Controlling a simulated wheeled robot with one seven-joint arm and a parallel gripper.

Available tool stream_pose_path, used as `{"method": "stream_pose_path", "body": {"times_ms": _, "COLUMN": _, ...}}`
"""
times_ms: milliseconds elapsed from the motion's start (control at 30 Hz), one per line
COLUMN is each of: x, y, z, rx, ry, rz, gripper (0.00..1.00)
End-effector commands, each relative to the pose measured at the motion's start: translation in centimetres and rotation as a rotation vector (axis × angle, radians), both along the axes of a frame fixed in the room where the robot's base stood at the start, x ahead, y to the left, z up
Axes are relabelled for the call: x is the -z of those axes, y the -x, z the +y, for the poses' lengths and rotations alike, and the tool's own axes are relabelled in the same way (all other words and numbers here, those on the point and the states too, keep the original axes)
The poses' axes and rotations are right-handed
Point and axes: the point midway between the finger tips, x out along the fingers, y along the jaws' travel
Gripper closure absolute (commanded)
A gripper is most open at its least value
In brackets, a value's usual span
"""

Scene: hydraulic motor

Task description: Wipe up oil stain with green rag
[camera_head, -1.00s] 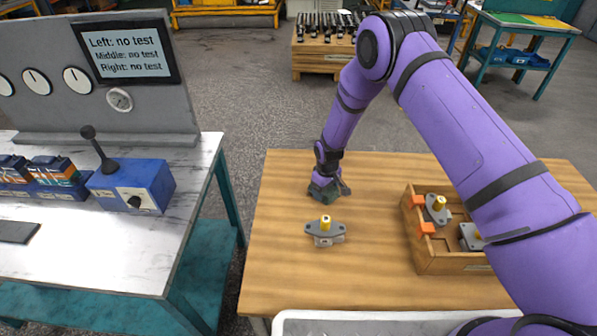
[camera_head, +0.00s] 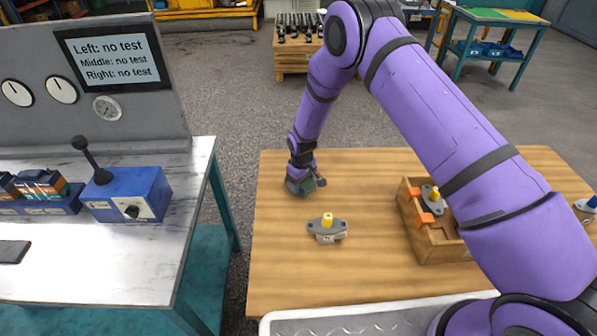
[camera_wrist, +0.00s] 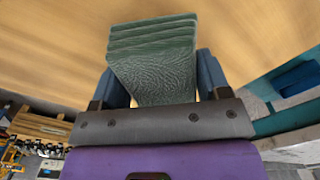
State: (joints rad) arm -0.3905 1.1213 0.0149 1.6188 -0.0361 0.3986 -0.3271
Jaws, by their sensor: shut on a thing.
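My gripper (camera_head: 302,178) is low over the left back part of the wooden table (camera_head: 375,280). It is shut on the green rag (camera_wrist: 155,65), which shows as a folded, textured dark green pad between the two fingers in the wrist view. In the head view the rag (camera_head: 300,187) is a small dark green shape at the table surface; I cannot tell if it presses on the wood. No oil stain is clearly visible.
A grey motor with a yellow cap (camera_head: 327,230) stands in front of my gripper. A wooden crate (camera_head: 440,250) with another motor is to the right, partly behind my arm. A metal bench (camera_head: 110,260) with a blue lever box (camera_head: 125,195) stands left. A grey tray (camera_head: 370,318) is at the front.

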Motion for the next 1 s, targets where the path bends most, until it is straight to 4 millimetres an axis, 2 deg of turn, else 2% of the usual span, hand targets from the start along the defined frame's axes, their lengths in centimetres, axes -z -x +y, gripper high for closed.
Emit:
{"method": "stream_pose_path", "body": {"times_ms": 600, "x": -5.2, "y": -0.8, "z": 0.0, "rx": 0.004, "ry": -0.001, "rz": 0.002, "gripper": 0.56}}
{"method": "stream_pose_path", "body": {"times_ms": 1000, "x": -5.5, "y": -0.8, "z": 0.0, "rx": 0.004, "ry": 0.001, "rz": 0.004, "gripper": 0.56}}
